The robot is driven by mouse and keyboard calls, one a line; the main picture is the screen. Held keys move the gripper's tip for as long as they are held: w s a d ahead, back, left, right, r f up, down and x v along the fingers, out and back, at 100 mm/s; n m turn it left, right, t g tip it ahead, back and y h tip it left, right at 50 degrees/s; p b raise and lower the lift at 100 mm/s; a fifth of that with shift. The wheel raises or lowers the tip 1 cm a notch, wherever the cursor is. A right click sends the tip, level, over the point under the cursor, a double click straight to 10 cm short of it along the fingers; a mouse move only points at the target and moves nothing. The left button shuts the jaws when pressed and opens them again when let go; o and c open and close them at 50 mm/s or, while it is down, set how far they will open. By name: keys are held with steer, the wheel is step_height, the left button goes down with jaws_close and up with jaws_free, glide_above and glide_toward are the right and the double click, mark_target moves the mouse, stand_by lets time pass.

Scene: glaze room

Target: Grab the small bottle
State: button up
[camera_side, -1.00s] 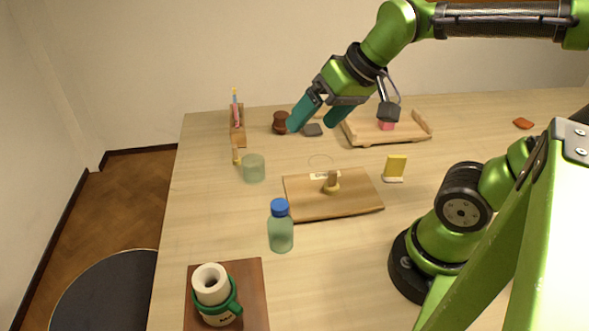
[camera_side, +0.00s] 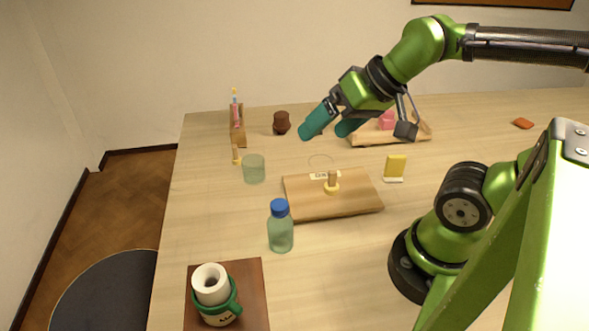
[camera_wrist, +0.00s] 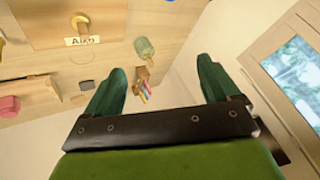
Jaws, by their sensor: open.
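The small bottle (camera_side: 280,234) is translucent green with a blue cap. It stands upright on the table, in front of the wooden board, in the side view. My gripper (camera_side: 323,134) is open, in the air over the back part of the table, well behind and above the bottle. In the wrist view my gripper (camera_wrist: 161,72) shows its two teal fingers spread apart with nothing between them.
A wooden board (camera_side: 300,205) with a ringed peg lies behind the bottle. A green glass (camera_side: 253,170) stands left of it. A mug (camera_side: 218,311) on a brown board is front left. A yellow block (camera_side: 395,166) stands right.

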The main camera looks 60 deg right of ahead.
steer(key=shift+c, duration=0.3)
steer(key=g+h, duration=0.2)
steer(key=g, duration=0.5)
glide_above(278, 205)
steer(key=f, duration=0.2)
steer(key=shift+n, duration=0.4)
step_height(278, 205, down, 16)
steer(key=shift+w+d, duration=0.1)
steer(key=c, duration=1.2)
